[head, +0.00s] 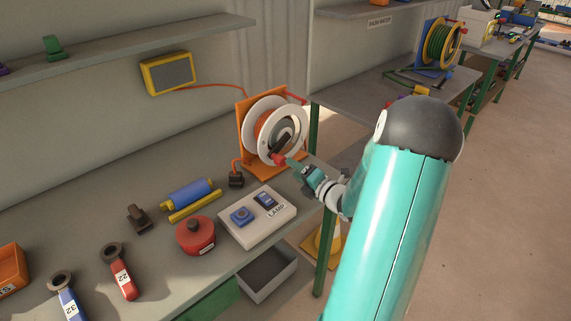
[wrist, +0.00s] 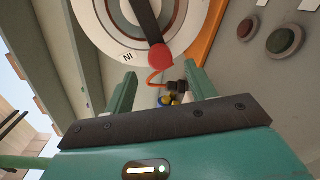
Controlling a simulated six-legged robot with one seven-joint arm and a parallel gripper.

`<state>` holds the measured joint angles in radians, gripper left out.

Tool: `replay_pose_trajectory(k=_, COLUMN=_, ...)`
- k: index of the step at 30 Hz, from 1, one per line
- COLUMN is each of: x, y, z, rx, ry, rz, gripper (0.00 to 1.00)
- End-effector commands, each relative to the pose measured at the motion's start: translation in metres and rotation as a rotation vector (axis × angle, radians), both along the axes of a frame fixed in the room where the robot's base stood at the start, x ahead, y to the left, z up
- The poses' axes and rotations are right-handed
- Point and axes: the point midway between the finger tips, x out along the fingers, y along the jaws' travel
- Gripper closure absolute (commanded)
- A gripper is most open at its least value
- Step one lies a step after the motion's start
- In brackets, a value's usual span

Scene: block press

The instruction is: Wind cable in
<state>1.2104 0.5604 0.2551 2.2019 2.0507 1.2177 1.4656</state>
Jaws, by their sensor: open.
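The cable reel (head: 254,133) stands on the bench in an orange frame, with white discs and orange cable wound between them. Its dark crank arm (head: 281,146) ends in a red knob (head: 279,159). In the wrist view the crank arm (wrist: 146,20) and red knob (wrist: 160,57) show large, next to an "IN" mark on the white disc (wrist: 106,41). My gripper (wrist: 159,75) is open and empty, its fingers either side of the knob's line and seemingly just short of it. In the head view my gripper (head: 292,166) is beside the knob. A black plug (head: 236,180) on orange cable lies by the frame.
A switch box (head: 258,218) marked LAMP, a red round tin (head: 195,236) and a blue roll (head: 190,193) are on the bench left of my arm. A yellow lamp (head: 167,73) hangs on the wall. A grey bin (head: 268,273) is below the bench edge.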

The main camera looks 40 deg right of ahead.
Motion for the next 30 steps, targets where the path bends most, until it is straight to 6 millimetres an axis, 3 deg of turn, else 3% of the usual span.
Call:
replay_pose_trajectory(k=3, x=-0.027, y=-0.001, z=0.001, rx=-0.001, ry=0.001, rz=-0.003, gripper=0.44)
replay_pose_trajectory(k=10, x=-0.059, y=-0.001, z=0.003, rx=0.001, ry=0.0, rz=0.0, gripper=0.44)
replay_pose_trajectory(k=23, x=-0.065, y=-0.001, z=0.003, rx=-0.01, ry=-0.001, rz=0.001, gripper=0.44)
replay_pose_trajectory(k=26, x=-0.065, y=-0.003, z=0.002, rx=-0.081, ry=-0.005, rz=0.007, gripper=0.44)
replay_pose_trajectory(k=30, x=-0.066, y=-0.009, z=0.001, rx=-0.332, ry=-0.02, rz=0.026, gripper=0.44)
